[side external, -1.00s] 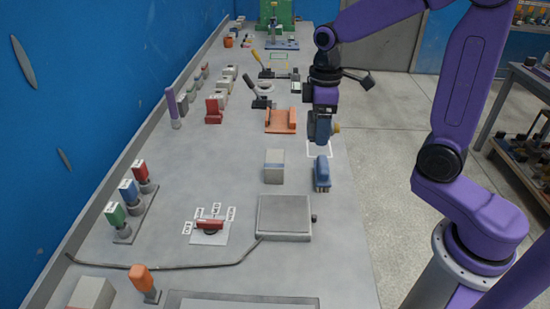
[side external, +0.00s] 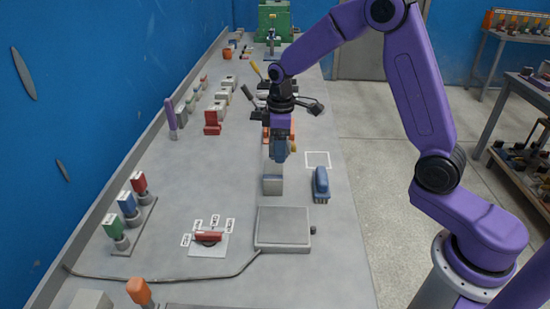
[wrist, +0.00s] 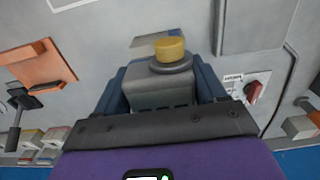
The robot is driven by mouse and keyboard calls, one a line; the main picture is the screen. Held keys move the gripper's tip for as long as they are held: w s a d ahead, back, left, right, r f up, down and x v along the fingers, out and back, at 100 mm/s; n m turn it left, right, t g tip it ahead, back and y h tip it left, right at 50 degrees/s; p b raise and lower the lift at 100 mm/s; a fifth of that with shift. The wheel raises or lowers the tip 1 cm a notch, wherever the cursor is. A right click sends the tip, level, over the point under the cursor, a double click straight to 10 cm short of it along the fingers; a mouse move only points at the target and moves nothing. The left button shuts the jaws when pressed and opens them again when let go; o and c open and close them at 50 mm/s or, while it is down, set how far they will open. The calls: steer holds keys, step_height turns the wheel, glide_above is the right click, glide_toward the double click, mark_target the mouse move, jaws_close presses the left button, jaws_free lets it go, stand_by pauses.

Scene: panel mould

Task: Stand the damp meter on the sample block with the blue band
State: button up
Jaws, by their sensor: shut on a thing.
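The damp meter (wrist: 165,88) is a grey body with a yellow knob, held between the blue fingers of my gripper (wrist: 165,85). In the side view, my gripper (side external: 279,151) points down over the sample block (side external: 272,186), a grey upright block. The gripper and meter overlap the block's upper part, and its blue band is mostly hidden there. A bluish patch beyond the knob in the wrist view may be the block's top; most of it is covered. I cannot tell whether the meter touches the block.
A blue brush-like tool (side external: 321,184) lies right of the block, near a white outlined square (side external: 318,160). A grey platform (side external: 284,229) is in front. An orange tray (wrist: 40,66) and a red-handled switch (side external: 208,237) are nearby. Bench left of the block is clear.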

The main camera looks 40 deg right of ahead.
mark_target(275, 168)
steer(key=shift+w+a+f, duration=0.1)
steer(key=shift+w+f, duration=0.95)
steer(key=shift+f, duration=1.6)
steer(key=shift+f, duration=0.15)
steer(key=o, duration=1.3)
